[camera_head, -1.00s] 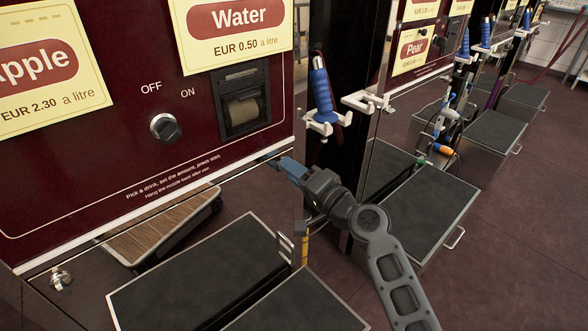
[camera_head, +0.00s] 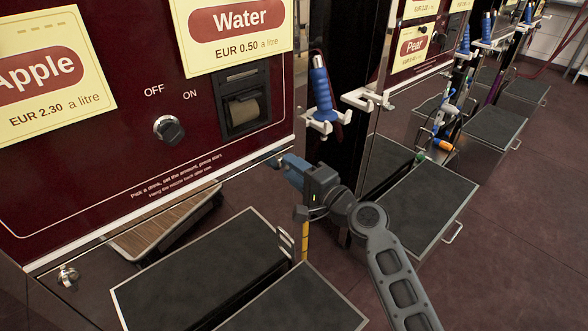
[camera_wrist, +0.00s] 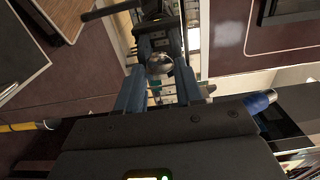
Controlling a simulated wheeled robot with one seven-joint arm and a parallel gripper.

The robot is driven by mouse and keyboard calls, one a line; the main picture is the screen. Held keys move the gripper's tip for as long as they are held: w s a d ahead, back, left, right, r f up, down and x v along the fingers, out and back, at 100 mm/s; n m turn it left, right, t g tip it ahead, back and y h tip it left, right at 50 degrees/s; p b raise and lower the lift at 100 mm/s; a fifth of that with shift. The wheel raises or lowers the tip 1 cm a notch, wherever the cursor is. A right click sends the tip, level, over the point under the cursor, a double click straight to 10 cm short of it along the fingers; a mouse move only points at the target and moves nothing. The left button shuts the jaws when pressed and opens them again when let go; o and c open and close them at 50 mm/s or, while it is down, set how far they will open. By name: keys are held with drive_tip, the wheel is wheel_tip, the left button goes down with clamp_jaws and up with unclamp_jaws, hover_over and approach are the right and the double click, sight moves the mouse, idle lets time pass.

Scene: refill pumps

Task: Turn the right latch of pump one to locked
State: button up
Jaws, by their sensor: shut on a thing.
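The right latch shows in the wrist view as a round silvery knob (camera_wrist: 160,62) between the blue fingers of my gripper (camera_wrist: 158,48). My gripper is shut on it. In the head view my gripper (camera_head: 284,164) is at the lower right corner of the dark red pump front (camera_head: 110,150), and its fingers hide most of the latch there. I cannot tell the latch's turn angle. The pump's left latch (camera_head: 67,277), a small metal knob, shows at the lower left, untouched.
A black OFF/ON knob (camera_head: 168,129) sits on the panel above. Dark-topped boxes (camera_head: 200,270) stand below, close to my arm. A blue-handled nozzle (camera_head: 322,92) hangs on a white holder to the right. Open floor (camera_head: 520,240) lies at the right.

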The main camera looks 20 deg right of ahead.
drive_tip(key=shift+d, duration=0.1)
drive_tip(key=o, duration=1)
drive_tip(key=shift+o, duration=0.2)
drive_tip(key=shift+s, duration=0.1)
drive_tip(key=v, duration=0.7)
drive_tip(key=shift+s, duration=0.3)
